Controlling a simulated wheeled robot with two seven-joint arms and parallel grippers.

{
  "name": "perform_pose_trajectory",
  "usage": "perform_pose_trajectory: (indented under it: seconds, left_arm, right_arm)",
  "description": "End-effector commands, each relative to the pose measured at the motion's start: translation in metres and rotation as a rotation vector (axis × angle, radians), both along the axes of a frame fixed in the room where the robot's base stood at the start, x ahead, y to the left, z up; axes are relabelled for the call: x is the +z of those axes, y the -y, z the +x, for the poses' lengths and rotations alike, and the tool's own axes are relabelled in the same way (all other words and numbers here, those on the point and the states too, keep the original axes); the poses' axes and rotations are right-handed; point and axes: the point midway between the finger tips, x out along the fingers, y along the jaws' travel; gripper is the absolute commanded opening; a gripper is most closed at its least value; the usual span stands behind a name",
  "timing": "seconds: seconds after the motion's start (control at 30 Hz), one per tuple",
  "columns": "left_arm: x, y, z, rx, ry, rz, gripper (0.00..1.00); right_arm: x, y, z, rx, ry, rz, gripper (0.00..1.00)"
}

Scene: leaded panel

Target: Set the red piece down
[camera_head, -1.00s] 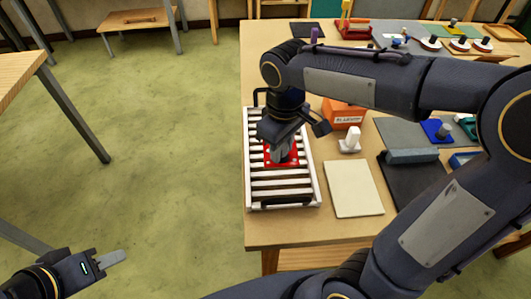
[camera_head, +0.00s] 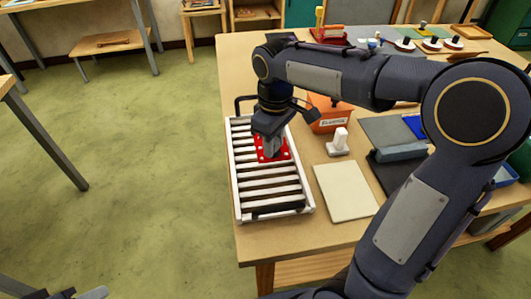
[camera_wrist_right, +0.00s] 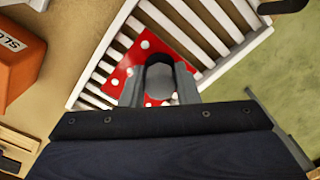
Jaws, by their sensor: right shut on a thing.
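The red piece (camera_head: 261,150), a flat plate with white dots, is at the white slatted rack (camera_head: 238,197), over its middle-to-far slats. My right gripper (camera_head: 273,149) points down at it, shut on the grey knob on its top. In the right wrist view, the fingers (camera_wrist_right: 160,88) close around the knob and the red plate (camera_wrist_right: 150,42) spreads over the slats. I cannot tell whether its underside touches them. My left gripper (camera_head: 92,294) is only partly in view at the bottom left, away from the bench; its opening cannot be judged.
Right of the rack are a cream board (camera_head: 345,192), a white upright block (camera_head: 338,142) and an orange labelled box (camera_head: 328,121). A grey bar (camera_head: 400,151) lies on a dark mat farther right. The rack has dark handles at its ends. Floor is open on the left.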

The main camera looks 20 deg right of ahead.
Motion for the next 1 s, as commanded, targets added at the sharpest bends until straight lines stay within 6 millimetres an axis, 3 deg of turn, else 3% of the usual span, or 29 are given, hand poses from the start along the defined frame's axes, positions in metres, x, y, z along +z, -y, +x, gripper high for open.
perform_pose_trajectory:
  seconds: [0.33, 0.5, 0.93, 0.97, 1.0]
  left_arm:
    - [0.001, 0.000, 0.000, 0.000, 0.000, 0.000, 0.36]
    - [-0.001, 0.000, 0.000, 0.000, 0.000, 0.000, 0.36]
    - [-0.004, 0.000, 0.000, 0.000, 0.000, 0.000, 0.36]
    - [-0.003, 0.000, 0.000, 0.000, 0.000, 0.000, 0.36]
    - [-0.003, 0.000, 0.000, 0.000, 0.000, 0.000, 0.36]
  right_arm:
    - [-0.032, -0.014, 0.020, 0.000, -0.003, -0.001, 0.08]
    - [-0.055, -0.012, 0.019, -0.001, -0.001, -0.001, 0.08]
    - [-0.062, -0.013, 0.019, 0.000, 0.001, 0.001, 0.08]
    - [-0.061, -0.012, 0.018, 0.000, 0.001, 0.001, 0.31]
    - [-0.061, -0.012, 0.018, 0.000, 0.001, 0.001, 0.36]
